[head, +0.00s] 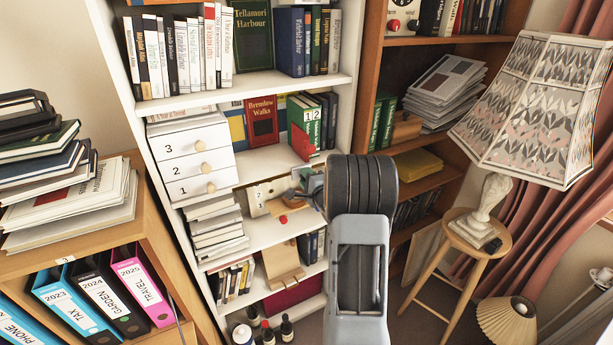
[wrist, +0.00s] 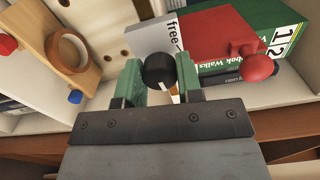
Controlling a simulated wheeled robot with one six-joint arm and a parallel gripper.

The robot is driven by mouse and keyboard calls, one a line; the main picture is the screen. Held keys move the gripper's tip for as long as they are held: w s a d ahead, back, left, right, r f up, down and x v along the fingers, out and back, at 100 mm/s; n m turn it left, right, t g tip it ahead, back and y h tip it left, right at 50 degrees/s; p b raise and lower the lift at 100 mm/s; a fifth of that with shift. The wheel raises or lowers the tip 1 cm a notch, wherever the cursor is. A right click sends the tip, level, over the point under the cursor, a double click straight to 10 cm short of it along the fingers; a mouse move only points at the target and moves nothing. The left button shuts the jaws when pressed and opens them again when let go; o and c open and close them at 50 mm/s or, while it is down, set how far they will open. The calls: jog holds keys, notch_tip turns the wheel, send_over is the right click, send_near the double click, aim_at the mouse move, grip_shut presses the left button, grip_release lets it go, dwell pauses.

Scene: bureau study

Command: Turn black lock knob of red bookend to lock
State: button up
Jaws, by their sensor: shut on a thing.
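The red bookend (wrist: 215,45) stands on a shelf in the wrist view, against green books, with a round red knob (wrist: 258,68) on its right. It also shows in the head view (head: 300,144). The black lock knob (wrist: 158,68) sits between the green fingers of my gripper (wrist: 160,80). One finger is on each side of it, and the gripper is shut on it. A white mark on the knob points toward my gripper's palm in the picture. In the head view, my arm hides the knob.
A wooden piece with a tan ring (wrist: 68,50) and a blue knob (wrist: 75,97) stands left of my gripper. In the head view, a small numbered drawer unit (head: 190,160) stands left, and a lamp (head: 535,110) right.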

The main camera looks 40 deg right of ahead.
jog(key=shift+m, duration=0.7)
jog(key=o, duration=0.9)
jog(key=s, duration=0.4)
jog(key=s+a+b, duration=0.1)
jog(key=s, duration=0.8)
jog(key=shift+s+a+b, duration=0.35)
jog(key=shift+a+b, duration=0.05)
